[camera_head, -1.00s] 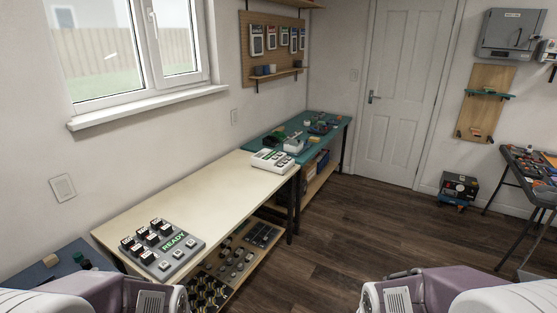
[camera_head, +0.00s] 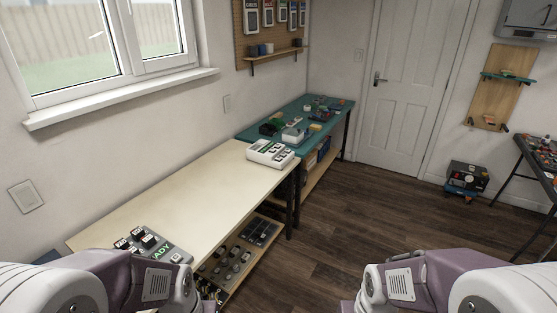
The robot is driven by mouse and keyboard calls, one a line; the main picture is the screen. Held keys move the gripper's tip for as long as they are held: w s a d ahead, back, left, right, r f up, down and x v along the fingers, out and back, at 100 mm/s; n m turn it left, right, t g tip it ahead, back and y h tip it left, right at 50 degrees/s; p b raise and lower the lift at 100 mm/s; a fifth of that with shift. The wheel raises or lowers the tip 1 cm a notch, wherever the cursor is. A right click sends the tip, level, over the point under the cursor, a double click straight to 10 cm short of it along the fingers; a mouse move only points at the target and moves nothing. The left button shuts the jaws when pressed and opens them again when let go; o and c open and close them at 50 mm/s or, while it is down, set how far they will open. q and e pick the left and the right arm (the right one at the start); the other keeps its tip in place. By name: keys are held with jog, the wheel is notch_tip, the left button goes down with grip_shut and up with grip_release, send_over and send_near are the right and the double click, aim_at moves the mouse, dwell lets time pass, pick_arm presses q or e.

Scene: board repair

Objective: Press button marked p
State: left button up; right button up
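A grey button board (camera_head: 176,257) lies on the near end of the cream bench. It carries several dark switches with white-and-red tops (camera_head: 140,236) and a green label of which "ADY" shows. My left arm hides its near and left part. A white device with a green display and several keys (camera_head: 271,153) sits at the far end of the same bench. No button marked p can be made out at this size. My two arms show at the bottom left and bottom right, but neither gripper is in the picture.
The cream bench top (camera_head: 190,195) is clear between the two devices. A teal bench (camera_head: 256,132) with small parts stands beyond it. Dark wooden floor (camera_head: 330,225) is open to the right. A toolbox (camera_head: 466,178) and a dark table (camera_head: 540,160) stand at the right.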

jog(key=shift+s+r, duration=0.1)
jog(key=shift+s, duration=0.15)
grip_shut()
jog(key=shift+w, duration=0.1)
dwell(1.2)
